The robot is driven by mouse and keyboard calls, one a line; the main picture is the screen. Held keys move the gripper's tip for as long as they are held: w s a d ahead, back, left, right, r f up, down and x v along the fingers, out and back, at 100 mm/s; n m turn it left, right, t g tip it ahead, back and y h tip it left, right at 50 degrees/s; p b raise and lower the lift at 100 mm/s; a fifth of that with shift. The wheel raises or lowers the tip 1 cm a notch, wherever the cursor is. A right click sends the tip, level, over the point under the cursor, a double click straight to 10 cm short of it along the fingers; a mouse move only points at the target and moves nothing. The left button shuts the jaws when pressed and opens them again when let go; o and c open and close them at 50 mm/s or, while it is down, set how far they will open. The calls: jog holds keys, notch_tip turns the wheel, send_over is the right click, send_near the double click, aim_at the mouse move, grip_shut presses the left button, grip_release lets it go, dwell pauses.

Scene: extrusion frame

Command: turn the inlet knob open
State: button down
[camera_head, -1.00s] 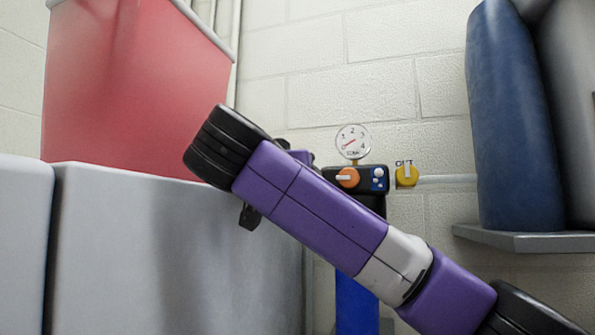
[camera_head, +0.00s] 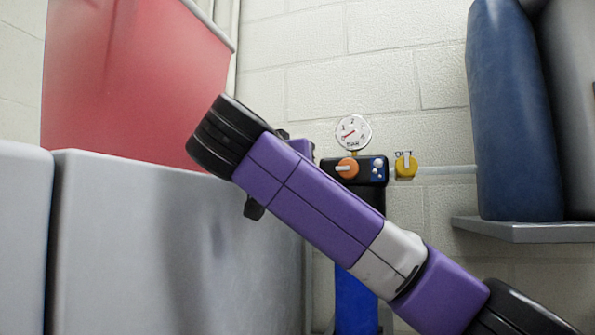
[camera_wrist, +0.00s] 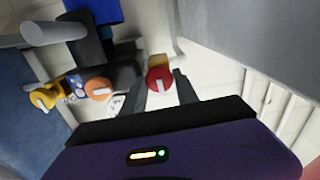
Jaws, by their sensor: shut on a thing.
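In the wrist view a round red knob (camera_wrist: 157,73) with a white pointer mark sits at the right end of the dark regulator body (camera_wrist: 122,76), by a brass-coloured fitting. I take it as the inlet knob. My gripper (camera_wrist: 161,79) has its two grey fingers on either side of the knob, shut on it. An orange knob (camera_wrist: 98,89) and a yellow knob (camera_wrist: 43,98) lie further left. The head view shows the orange knob (camera_head: 347,168), the yellow outlet knob (camera_head: 405,166) and the round gauge (camera_head: 353,133). My arm hides the red knob and my fingers there.
A blue cylinder (camera_head: 356,300) stands below the regulator. A grey cabinet (camera_head: 150,240) fills the left, with a red container (camera_head: 130,80) behind. A blue rolled item (camera_head: 510,120) stands on a grey shelf (camera_head: 520,231) at right. A pale block wall is behind.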

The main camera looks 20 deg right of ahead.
jog(key=shift+w+a+f+n, duration=0.1)
jog(key=shift+a+n, duration=0.05)
jog(key=shift+n, duration=4.2)
jog(key=shift+a+f+n, duration=0.1)
jog(key=shift+n, duration=4.25)
jog(key=c, duration=1)
grip_release()
jog(key=shift+o, duration=0.2)
